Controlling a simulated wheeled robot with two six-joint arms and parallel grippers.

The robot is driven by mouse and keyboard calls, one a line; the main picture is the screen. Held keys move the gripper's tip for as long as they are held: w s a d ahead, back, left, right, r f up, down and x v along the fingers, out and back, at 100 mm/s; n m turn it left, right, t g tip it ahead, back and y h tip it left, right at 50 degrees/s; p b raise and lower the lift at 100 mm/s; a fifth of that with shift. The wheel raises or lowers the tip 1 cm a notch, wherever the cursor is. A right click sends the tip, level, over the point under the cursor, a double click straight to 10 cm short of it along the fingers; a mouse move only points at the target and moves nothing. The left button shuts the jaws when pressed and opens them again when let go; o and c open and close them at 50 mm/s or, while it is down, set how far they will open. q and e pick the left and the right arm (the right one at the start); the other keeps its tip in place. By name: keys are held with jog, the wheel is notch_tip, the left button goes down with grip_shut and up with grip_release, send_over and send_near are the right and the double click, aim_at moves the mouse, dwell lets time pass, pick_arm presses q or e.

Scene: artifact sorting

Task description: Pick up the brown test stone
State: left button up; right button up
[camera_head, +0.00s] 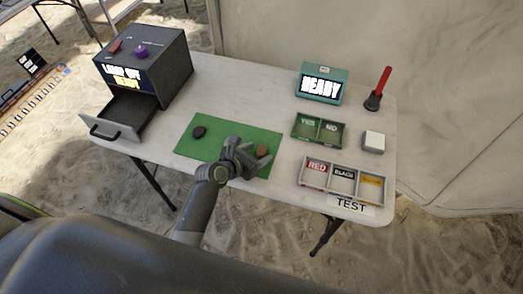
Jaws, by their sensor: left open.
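A brown stone (263,151) lies on the right part of the green mat (214,128). My left gripper (254,157) is low over the mat with its fingers open around or beside the brown stone; I cannot tell exactly which. Part of the stone is hidden by the gripper. A black stone (199,132) lies on the left part of the mat, apart from the gripper. My right gripper is not in view.
A grey box (172,75) with an open drawer (118,118) stands at the left. At the right are a green YES/NO tray (319,130), a RED/BLACK/yellow tray (342,180), a teal READY device (321,83), a red-handled tool (378,90) and a white-topped block (374,142).

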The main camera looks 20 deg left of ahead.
pick_arm(q)
jog(key=c, duration=1)
